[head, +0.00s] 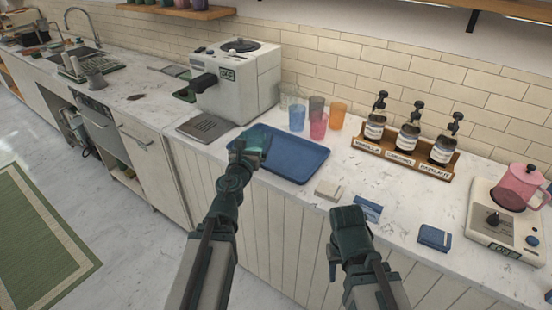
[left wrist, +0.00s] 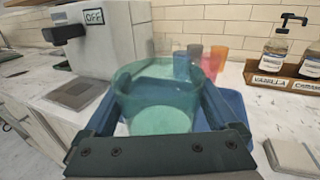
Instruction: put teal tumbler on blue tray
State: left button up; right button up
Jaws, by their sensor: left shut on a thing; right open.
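The teal tumbler (head: 258,134) is see-through and held in my left gripper (head: 244,148), at the left end of the blue tray (head: 298,163). In the left wrist view the tumbler (left wrist: 158,100) fills the space between the two fingers and looks upright. The tray (left wrist: 232,106) shows behind and to the right of it, partly hidden by the gripper. I cannot tell whether the tumbler's base touches the tray. My right gripper (head: 350,214) is open and empty, in front of the counter's edge.
Several tumblers, including a pink one (head: 319,125) and an orange one (head: 337,115), stand behind the tray. The coffee machine (head: 238,80) is at the left. A syrup rack (head: 400,152) and a small beige box (head: 328,190) are to the right. The tray's visible surface is empty.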

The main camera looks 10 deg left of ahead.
pick_arm(q)
jog(key=d+f+m+h+b, duration=0.25)
jog(key=d+f+b, duration=0.3)
jog(key=d, duration=0.75)
jog(key=shift+h, duration=0.45)
jog(key=w+a, duration=0.3)
jog(key=w+a+f, duration=0.1)
jog(key=w+a, duration=0.6)
jog(key=w, duration=0.1)
jog(key=shift+w+a+f, duration=0.1)
jog(key=shift+a+f, duration=0.2)
jog(key=shift+w+a, duration=0.2)
jog(key=shift+w, duration=0.05)
jog(key=f+b, duration=0.1)
jog(key=b, duration=0.1)
jog(key=f+b, duration=0.2)
jog(key=shift+w+a+f, duration=0.2)
jog(key=shift+f, duration=0.1)
jog(key=shift+f, duration=0.1)
